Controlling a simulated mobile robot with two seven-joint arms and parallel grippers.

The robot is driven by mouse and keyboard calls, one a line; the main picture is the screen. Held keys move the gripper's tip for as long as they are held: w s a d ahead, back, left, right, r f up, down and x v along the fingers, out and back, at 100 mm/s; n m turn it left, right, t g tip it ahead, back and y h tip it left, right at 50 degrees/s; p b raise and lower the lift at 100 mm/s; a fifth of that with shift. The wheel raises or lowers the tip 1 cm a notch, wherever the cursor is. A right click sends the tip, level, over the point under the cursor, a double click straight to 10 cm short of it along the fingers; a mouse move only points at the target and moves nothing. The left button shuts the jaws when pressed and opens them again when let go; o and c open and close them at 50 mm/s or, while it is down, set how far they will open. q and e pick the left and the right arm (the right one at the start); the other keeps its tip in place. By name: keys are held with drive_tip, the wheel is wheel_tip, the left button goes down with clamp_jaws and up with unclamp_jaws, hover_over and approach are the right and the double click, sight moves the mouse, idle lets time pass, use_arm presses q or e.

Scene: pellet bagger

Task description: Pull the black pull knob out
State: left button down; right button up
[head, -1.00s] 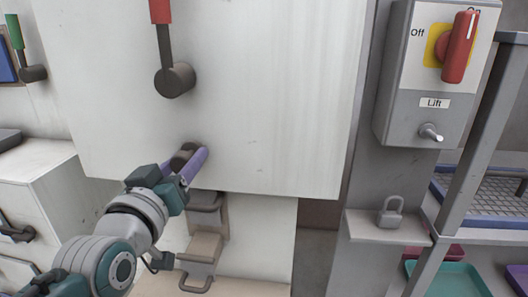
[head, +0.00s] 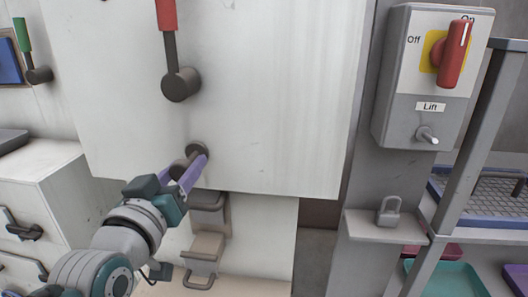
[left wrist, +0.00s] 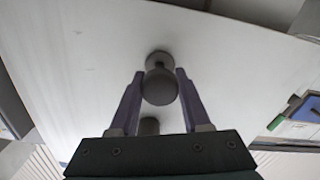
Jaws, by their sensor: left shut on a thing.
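The black pull knob (head: 180,167) sticks out from the lower part of the white panel (head: 270,110), with its round base showing behind it on the panel. My left gripper (head: 191,163) has its purple fingers around the knob and is shut on it. In the left wrist view the knob's round head (left wrist: 160,87) sits between the two fingers (left wrist: 156,92), and a short stem runs from it to the base on the panel. My right gripper is not in view.
A red-handled lever (head: 178,80) is on the panel above the knob. Grey latches (head: 205,255) are below it. To the right are a switch box (head: 405,105) with a red handle and "Lift" toggle, a padlock (head: 388,212) on a small shelf, and a rack (head: 465,150).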

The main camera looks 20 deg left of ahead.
use_arm(q)
drive_tip(key=shift+r, duration=0.1)
drive_tip(key=c, duration=0.8)
unclamp_jaws()
drive_tip(key=shift+o, duration=1.4)
drive_tip(key=shift+s, duration=0.15)
drive_tip(key=shift+o, duration=0.8)
drive_tip(key=v, duration=1)
